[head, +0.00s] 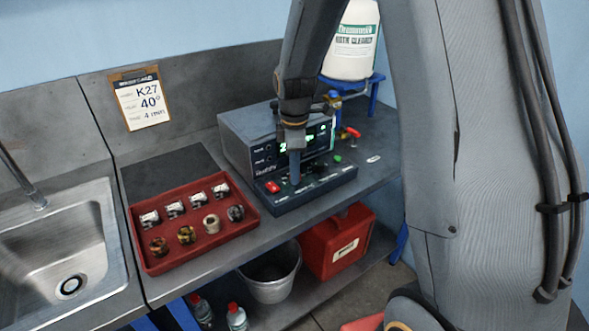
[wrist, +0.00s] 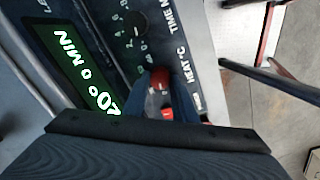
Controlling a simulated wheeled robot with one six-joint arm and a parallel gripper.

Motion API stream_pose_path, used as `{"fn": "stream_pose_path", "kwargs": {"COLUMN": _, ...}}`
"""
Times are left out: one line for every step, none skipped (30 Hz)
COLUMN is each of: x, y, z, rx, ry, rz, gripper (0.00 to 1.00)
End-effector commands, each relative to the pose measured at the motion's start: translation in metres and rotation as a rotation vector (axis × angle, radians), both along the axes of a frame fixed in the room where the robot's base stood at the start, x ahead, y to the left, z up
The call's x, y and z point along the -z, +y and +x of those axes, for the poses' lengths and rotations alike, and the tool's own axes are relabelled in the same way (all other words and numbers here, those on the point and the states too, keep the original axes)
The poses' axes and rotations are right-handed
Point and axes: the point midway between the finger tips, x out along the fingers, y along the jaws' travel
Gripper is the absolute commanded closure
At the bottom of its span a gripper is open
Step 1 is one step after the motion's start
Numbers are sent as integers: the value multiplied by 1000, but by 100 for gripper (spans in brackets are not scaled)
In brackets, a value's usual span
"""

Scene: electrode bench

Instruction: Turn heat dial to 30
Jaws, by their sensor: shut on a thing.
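The bench unit (head: 245,150) stands against the back wall with a sloped dark control panel (head: 325,183) in front. My gripper (head: 295,182) points down at the panel, just right of a red switch (head: 272,187). In the wrist view my gripper (wrist: 165,95) is shut at the heat dial, beside the HEAT °C label (wrist: 186,70). The fingers hide most of the dial and its pointer, so its setting cannot be read. Something red shows between the fingers. The green display (wrist: 85,70) reads 20° and 0 MIN. The black time dial (wrist: 138,25) is beside it.
A clipboard note (head: 140,98) on the wall shows K27, 40° and 4 min. A red tray (head: 150,268) of small parts lies left of the unit, beside a sink (head: 60,240). A white jug (head: 350,50) stands on a blue stand behind.

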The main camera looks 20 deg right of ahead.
Motion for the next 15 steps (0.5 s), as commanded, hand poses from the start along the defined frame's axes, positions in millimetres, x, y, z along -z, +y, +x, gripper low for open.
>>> {"fn": "stream_pose_path", "kwargs": {"x": -1, "y": 0, "z": 0, "rx": 28, "ry": 1, "rz": -1, "gripper": 98}}
{"fn": "stream_pose_path", "kwargs": {"x": -1, "y": 0, "z": 0, "rx": 48, "ry": 1, "rz": 0, "gripper": 98}}
{"fn": "stream_pose_path", "kwargs": {"x": -1, "y": 0, "z": 0, "rx": 77, "ry": 1, "rz": -1, "gripper": 98}}
{"fn": "stream_pose_path", "kwargs": {"x": -1, "y": 0, "z": 0, "rx": 101, "ry": 1, "rz": -1, "gripper": 98}}
{"fn": "stream_pose_path", "kwargs": {"x": -1, "y": 0, "z": 0, "rx": 124, "ry": 1, "rz": -1, "gripper": 98}}
{"fn": "stream_pose_path", "kwargs": {"x": -1, "y": 0, "z": 0, "rx": 157, "ry": 1, "rz": -1, "gripper": 98}}
{"fn": "stream_pose_path", "kwargs": {"x": -1, "y": 0, "z": 0, "rx": 181, "ry": 1, "rz": -1, "gripper": 98}}
{"fn": "stream_pose_path", "kwargs": {"x": -1, "y": 0, "z": 0, "rx": 205, "ry": 1, "rz": -1, "gripper": 98}}
{"fn": "stream_pose_path", "kwargs": {"x": -1, "y": 0, "z": 1, "rx": 238, "ry": 1, "rz": -1, "gripper": 98}}
{"fn": "stream_pose_path", "kwargs": {"x": -1, "y": 0, "z": 1, "rx": 262, "ry": 1, "rz": -1, "gripper": 98}}
{"fn": "stream_pose_path", "kwargs": {"x": 0, "y": 0, "z": 1, "rx": 286, "ry": 1, "rz": -1, "gripper": 98}}
{"fn": "stream_pose_path", "kwargs": {"x": 0, "y": 0, "z": 1, "rx": 317, "ry": 1, "rz": 0, "gripper": 98}}
{"fn": "stream_pose_path", "kwargs": {"x": -1, "y": 0, "z": 1, "rx": 341, "ry": 1, "rz": 0, "gripper": 98}}
{"fn": "stream_pose_path", "kwargs": {"x": -1, "y": 0, "z": 1, "rx": 363, "ry": 0, "rz": -1, "gripper": 98}}
{"fn": "stream_pose_path", "kwargs": {"x": -1, "y": 0, "z": 1, "rx": 392, "ry": 0, "rz": 0, "gripper": 98}}
